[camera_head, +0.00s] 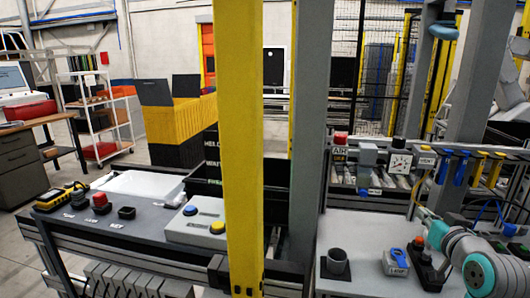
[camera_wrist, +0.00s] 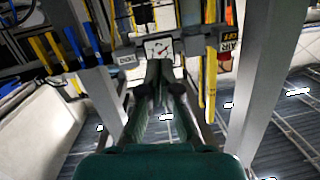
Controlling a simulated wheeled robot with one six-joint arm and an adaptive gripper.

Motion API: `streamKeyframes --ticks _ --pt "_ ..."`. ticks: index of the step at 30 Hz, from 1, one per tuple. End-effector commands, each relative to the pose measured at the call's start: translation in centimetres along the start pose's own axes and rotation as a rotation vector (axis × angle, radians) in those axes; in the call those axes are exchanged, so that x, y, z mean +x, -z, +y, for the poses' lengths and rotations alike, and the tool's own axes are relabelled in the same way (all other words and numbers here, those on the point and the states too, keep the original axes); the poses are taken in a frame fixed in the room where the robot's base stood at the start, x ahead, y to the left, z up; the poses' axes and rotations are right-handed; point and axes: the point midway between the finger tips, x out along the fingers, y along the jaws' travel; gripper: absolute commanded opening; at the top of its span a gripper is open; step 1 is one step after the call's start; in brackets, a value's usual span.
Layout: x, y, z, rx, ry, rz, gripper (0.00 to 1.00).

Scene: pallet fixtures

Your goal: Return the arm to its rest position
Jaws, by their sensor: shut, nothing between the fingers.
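My arm (camera_head: 465,250) shows at the right edge of the head view, with teal joints and a grey link, over the right-hand workbench. My gripper (camera_wrist: 159,72) is in the middle of the wrist view, dark green, its two fingers together at the tips with nothing between them. A white dial gauge (camera_wrist: 158,49) shows just beyond the fingertips; I cannot tell the distance. In the head view I cannot make out the fingertips for sure.
A yellow post (camera_head: 244,150) and a grey post (camera_head: 311,130) cut through the head view. In the wrist view a grey post (camera_wrist: 272,85) stands at right.

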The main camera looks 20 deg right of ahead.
Motion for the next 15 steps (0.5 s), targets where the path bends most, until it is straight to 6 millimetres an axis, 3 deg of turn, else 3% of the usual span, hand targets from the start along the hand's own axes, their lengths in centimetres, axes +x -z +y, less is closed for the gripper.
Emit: streamKeyframes --ticks 3,15 --pt "-0.1 -3.8 -1.7 0.012 0.017 -0.012 0.0" --pt "-2.5 -14.7 -6.6 0.029 0.06 -0.036 0.0"
